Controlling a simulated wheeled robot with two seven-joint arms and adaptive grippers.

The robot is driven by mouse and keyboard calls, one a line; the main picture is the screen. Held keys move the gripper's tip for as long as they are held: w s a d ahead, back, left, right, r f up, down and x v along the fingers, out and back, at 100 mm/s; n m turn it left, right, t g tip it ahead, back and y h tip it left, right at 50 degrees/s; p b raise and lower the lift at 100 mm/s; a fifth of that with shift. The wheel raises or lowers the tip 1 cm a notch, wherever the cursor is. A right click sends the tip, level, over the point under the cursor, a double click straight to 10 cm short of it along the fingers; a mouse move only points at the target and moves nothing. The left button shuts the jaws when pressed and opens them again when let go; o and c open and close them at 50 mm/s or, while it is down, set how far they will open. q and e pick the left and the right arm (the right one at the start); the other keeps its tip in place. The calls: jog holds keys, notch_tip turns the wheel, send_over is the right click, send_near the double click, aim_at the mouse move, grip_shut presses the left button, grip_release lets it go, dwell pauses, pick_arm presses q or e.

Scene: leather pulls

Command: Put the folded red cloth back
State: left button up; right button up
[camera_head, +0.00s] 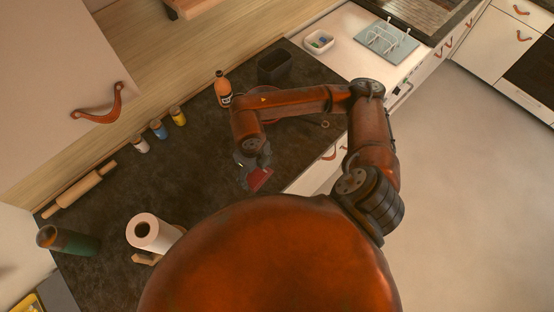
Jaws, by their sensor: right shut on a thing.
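The folded red cloth (260,179) shows as a small dark red shape near the front edge of the dark counter. My right gripper (254,174) is shut on it, with the arm reaching in from the right and bending down over the counter. Part of the cloth is hidden by the gripper. I cannot tell whether the cloth touches the counter or hangs just above it. My left gripper does not show.
A paper towel roll (150,233) and a dark green bottle (68,240) stand at the left. A rolling pin (80,189), several small jars (159,128), an orange bottle (222,88) and a dark bin (275,67) line the back. The middle counter (185,175) is clear.

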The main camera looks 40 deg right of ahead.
jog(key=m, duration=0.3)
jog(key=s+r+m+p, duration=0.1)
jog(key=m, duration=0.1)
jog(key=shift+s, duration=0.1)
jog(key=m, duration=0.3)
jog(key=m+p, duration=0.1)
jog(key=m, duration=0.1)
jog(key=shift+s+r, duration=0.4)
jog(key=w+d+f+p, duration=0.3)
jog(key=w+d+f, duration=0.1)
jog(key=d, duration=0.5)
jog(key=p, duration=0.1)
send_over(276, 161)
jog(key=f, duration=0.5)
jog(key=shift+s+a, duration=0.2)
jog(key=shift+a, duration=0.05)
jog(key=shift+d+f, duration=0.2)
jog(key=shift+f, duration=0.05)
notch_tip(276, 161, down, 3)
jog(key=shift+w+d+r+p, duration=0.1)
jog(key=shift+p, duration=0.7)
jog(key=shift+f, duration=0.3)
jog(key=shift+f, duration=0.1)
